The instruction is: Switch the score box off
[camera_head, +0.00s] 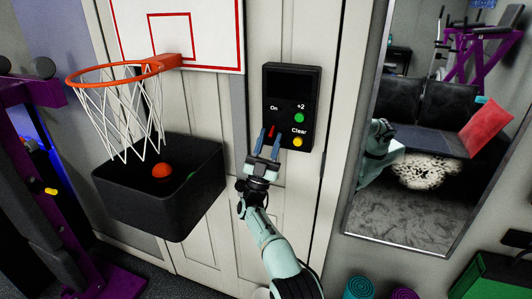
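The black score box (309,92) hangs on the white door beside the basketball backboard. Its upper display panel is dark, with no digits visible. My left gripper is not in view.
An orange hoop (75,81) with a white net hangs left of the box, above a black bin (150,209) holding an orange ball (162,170). A tall mirror (408,240) stands to the right, reflecting a sofa. Rolled mats (358,288) lie at the bottom right.

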